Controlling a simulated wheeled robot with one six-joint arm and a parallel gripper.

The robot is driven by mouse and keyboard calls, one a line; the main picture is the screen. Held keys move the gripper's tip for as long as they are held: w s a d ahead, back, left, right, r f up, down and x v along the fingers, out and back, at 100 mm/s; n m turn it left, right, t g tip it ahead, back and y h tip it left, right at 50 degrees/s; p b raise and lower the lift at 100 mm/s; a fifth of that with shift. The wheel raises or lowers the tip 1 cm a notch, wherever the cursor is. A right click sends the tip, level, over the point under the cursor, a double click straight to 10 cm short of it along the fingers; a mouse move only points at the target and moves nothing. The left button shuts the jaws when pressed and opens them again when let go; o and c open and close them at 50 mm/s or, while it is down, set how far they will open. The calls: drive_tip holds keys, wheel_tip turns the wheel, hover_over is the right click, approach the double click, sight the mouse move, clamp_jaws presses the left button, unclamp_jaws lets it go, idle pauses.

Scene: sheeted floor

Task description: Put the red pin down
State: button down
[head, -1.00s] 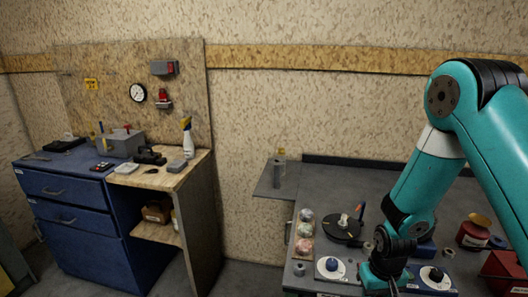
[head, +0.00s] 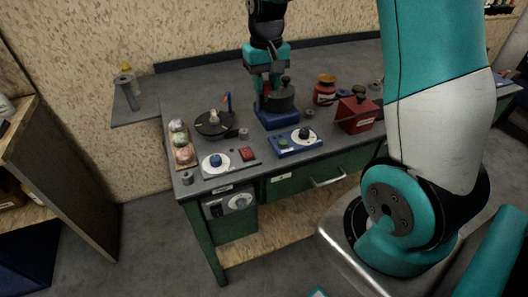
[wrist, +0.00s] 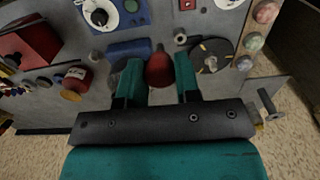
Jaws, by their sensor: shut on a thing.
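The red pin (wrist: 160,68) shows in the wrist view as a rounded dark red body between my two teal fingers. My gripper (wrist: 158,62) is shut on it. In the head view my gripper (head: 263,84) points down over the middle of the grey bench, just behind a blue block with a dark knobbed piece (head: 280,97) on it. I cannot make out the pin in the head view. Whether its lower end touches anything is hidden.
A black round plate (head: 214,123) lies left of the gripper, near a tray of several balls (head: 182,146). A red jar (head: 325,92) and a red box (head: 357,112) stand to the right. Dial boxes (head: 294,141) line the front. The bench behind is clear.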

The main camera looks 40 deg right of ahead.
drive_tip(key=f+p, duration=0.1)
drive_tip(key=f, duration=0.5)
drive_tip(key=f+p, duration=0.1)
drive_tip(key=f, duration=1.2)
drive_tip(key=shift+d+f+p, duration=0.2)
drive_tip(key=shift+d+p, duration=0.05)
drive_tip(key=shift+p, duration=0.15)
drive_tip(key=shift+f, duration=0.1)
drive_tip(key=c, duration=0.9)
unclamp_jaws()
drive_tip(key=shift+o, duration=0.4)
drive_tip(key=s+a+r+n+b, duration=0.1)
drive_tip(key=a+r, duration=0.2)
drive_tip(key=r, duration=0.5)
drive_tip(key=s+a+r+n+b, duration=0.1)
drive_tip(key=a+r+b, duration=0.15)
drive_tip(key=r, duration=0.65)
drive_tip(key=s+a+r+n+y, duration=0.2)
drive_tip(key=s+a+r+n, duration=0.2)
drive_tip(key=s+a, duration=0.4)
drive_tip(key=s+a+r+n+y, duration=0.2)
drive_tip(key=s+a+r+n, duration=0.2)
drive_tip(key=s+a, duration=0.5)
drive_tip(key=s+r+p, duration=0.1)
drive_tip(key=s+r, duration=0.1)
drive_tip(key=s, duration=0.1)
drive_tip(key=shift+s+a+r, duration=0.2)
drive_tip(key=shift+a+r, duration=0.1)
